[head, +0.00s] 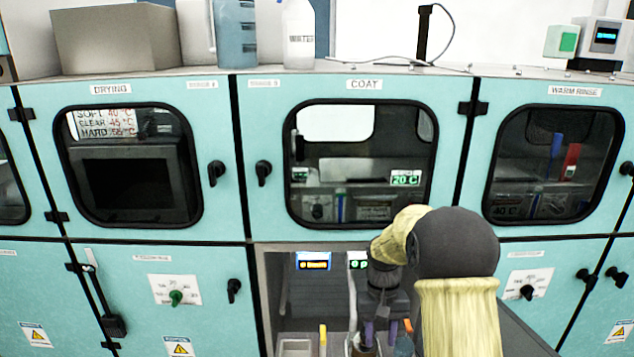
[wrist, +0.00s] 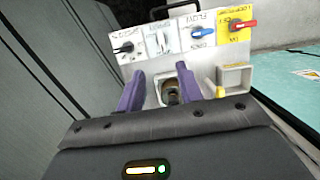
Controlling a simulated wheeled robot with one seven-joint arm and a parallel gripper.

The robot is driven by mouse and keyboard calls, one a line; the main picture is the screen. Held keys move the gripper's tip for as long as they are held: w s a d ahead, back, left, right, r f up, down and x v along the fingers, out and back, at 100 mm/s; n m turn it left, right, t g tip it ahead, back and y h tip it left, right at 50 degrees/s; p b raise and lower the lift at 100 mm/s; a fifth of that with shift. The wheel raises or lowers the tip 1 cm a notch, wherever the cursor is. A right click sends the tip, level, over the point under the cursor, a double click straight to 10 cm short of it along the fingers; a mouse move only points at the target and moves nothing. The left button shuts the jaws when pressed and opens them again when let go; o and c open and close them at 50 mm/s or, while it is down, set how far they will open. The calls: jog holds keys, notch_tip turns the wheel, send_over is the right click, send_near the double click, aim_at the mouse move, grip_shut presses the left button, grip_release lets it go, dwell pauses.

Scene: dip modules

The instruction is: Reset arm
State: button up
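My arm, in pale yellow sleeves with a dark grey joint, reaches into the open lower bay under the COAT module (head: 364,165) in the head view. My gripper (head: 380,332) points down inside that bay, partly hidden by the arm. In the wrist view, the two purple fingers of my gripper (wrist: 173,78) stand wide apart with nothing held between them. Beyond and between them is a dark, round-topped item (wrist: 172,94) in a pale holder on a panel (wrist: 155,72); I cannot tell exactly what it is.
The panel carries several labelled switches, including a blue lever (wrist: 203,33) and a red lever (wrist: 243,25). The DRYING door (head: 130,165) and WARM RINSE door (head: 555,165) are closed beside the COAT door. A water bottle (head: 299,38) stands on top. Bay walls surround my gripper closely.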

jog(key=s+r+t+p, duration=0.1)
jog(key=s+r, duration=0.3)
jog(key=s, duration=0.4)
jog(key=s+r+t+p, duration=0.2)
jog(key=s+r+t, duration=0.2)
jog(key=s, duration=0.5)
jog(key=shift+s+d, duration=0.15)
